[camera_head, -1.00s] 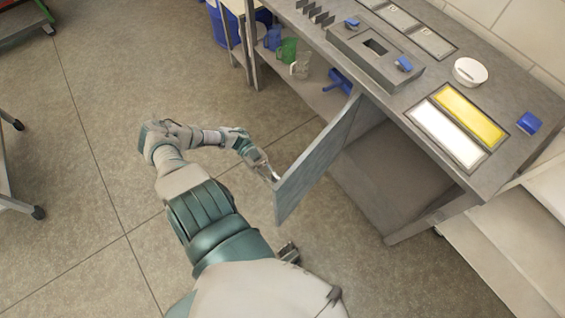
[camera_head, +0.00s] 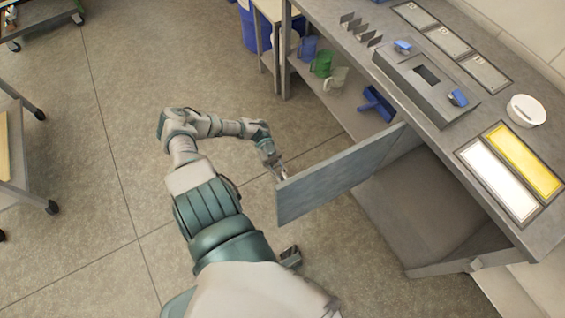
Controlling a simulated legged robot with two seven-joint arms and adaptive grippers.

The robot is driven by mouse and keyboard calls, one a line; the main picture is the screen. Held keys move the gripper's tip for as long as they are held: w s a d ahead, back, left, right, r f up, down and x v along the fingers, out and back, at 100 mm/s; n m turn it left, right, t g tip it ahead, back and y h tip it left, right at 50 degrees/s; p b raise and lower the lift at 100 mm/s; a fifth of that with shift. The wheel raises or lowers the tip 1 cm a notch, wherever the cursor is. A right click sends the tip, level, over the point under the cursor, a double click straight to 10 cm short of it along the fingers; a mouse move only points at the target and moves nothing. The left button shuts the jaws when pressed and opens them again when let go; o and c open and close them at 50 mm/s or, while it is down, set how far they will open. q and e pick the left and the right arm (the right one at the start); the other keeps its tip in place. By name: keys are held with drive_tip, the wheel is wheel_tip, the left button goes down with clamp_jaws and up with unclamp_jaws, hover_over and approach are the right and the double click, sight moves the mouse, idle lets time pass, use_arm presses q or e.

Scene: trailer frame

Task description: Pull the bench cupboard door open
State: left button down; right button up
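The bench cupboard door (camera_head: 335,178) is a flat grey panel standing well open, swung out from the bench front. Its hinged side is at the left of the cupboard opening, and its free edge points left toward my arm. The cupboard interior (camera_head: 420,205) shows as an open grey space. My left gripper (camera_head: 280,174) is at the upper corner of the door's free edge, touching it or very close. Its fingers are too small and partly hidden to tell whether they grip the door.
The grey bench (camera_head: 445,135) carries blue-handled items, a white round container (camera_head: 525,110) and white and yellow panels. A lower shelf holds a green container (camera_head: 322,63) and a blue object (camera_head: 376,103). Wheeled racks stand at left. The floor left of my arm is clear.

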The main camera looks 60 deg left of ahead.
use_arm(q)
drive_tip(key=shift+a, duration=0.25)
drive_tip(key=c, duration=1.2)
unclamp_jaws()
drive_tip(key=shift+w, duration=0.1)
drive_tip(key=shift+a, duration=0.15)
drive_tip(key=w+a, duration=0.1)
drive_tip(key=a, duration=1)
drive_tip(key=shift+w+a, duration=0.3)
drive_tip(key=shift+a, duration=0.05)
drive_tip(key=shift+f, duration=0.1)
